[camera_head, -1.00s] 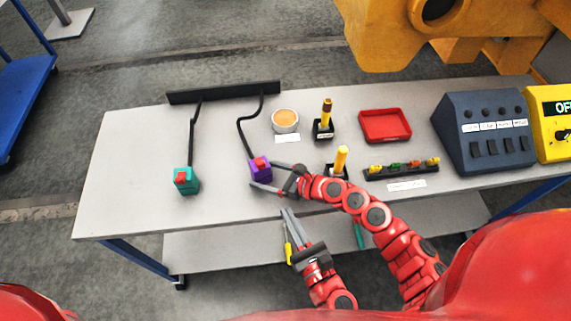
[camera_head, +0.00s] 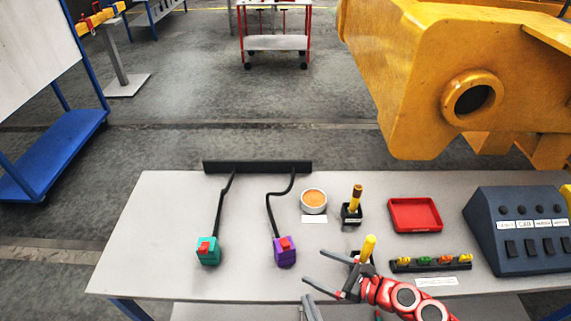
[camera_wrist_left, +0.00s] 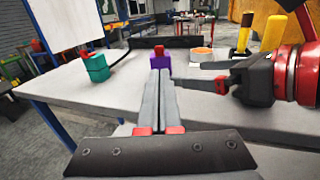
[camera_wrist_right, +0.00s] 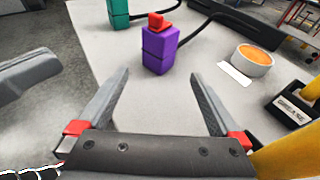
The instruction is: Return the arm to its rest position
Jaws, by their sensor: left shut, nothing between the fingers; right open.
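My right gripper (camera_head: 322,273) is open and empty over the table, a little right of the purple box with a red top (camera_head: 285,251). In the right wrist view the purple box (camera_wrist_right: 160,47) stands upright beyond the open fingers (camera_wrist_right: 160,88), apart from them. My left gripper (camera_wrist_left: 160,75) is shut with nothing between its fingers. In the head view only the left gripper's fingertips (camera_head: 310,308) show at the bottom edge. The teal box with a red top (camera_head: 208,251) stands to the left on the table (camera_head: 150,240). Both boxes have black cables.
A dark control box (camera_head: 520,231) stands right. A large yellow casting (camera_head: 420,90) looms behind the table.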

